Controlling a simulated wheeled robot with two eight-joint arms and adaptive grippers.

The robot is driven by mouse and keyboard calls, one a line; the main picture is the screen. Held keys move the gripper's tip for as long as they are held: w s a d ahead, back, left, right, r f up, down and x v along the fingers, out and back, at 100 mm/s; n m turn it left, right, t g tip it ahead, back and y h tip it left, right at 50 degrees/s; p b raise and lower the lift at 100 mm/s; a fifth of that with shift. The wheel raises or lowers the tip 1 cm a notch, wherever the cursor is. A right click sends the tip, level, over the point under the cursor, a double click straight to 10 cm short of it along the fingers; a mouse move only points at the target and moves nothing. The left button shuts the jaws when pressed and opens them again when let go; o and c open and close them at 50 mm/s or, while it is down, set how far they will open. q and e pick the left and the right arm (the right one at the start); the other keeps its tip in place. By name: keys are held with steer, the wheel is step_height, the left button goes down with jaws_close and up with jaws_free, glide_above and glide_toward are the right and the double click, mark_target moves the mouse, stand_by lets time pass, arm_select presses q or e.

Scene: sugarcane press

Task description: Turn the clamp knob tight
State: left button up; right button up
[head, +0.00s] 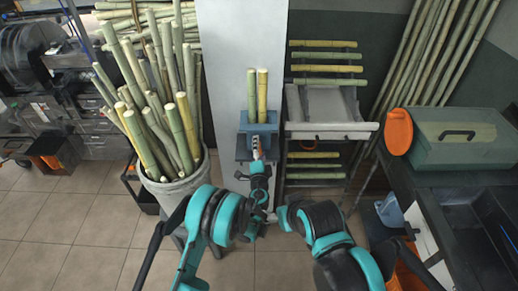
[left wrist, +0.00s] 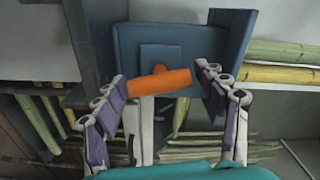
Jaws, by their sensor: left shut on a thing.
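The blue clamp (head: 258,122) stands in front of the pale column, with two upright cane pieces (head: 262,92) at its top. In the left wrist view, the clamp's blue body (left wrist: 185,50) shows close up, with its orange knob (left wrist: 158,83), a short crossbar, in front. My left gripper (head: 257,147) reaches up to the clamp front. Its two fingers (left wrist: 163,82) are at either end of the orange crossbar and shut on it. The knob is mostly hidden by the gripper in the head view.
A grey bin (head: 178,190) full of upright canes stands to the left. A rack (head: 330,131) with canes is right of the clamp. A green toolbox (head: 463,138) and an orange disc (head: 397,132) are on the dark bench at the right. Tiled floor is open at the lower left.

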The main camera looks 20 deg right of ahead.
arm_select(q)
steer(key=shift+m, duration=1.6)
steer(key=o, duration=1.2)
steer(key=shift+c, duration=0.2)
steer(key=shift+s+f, duration=0.1)
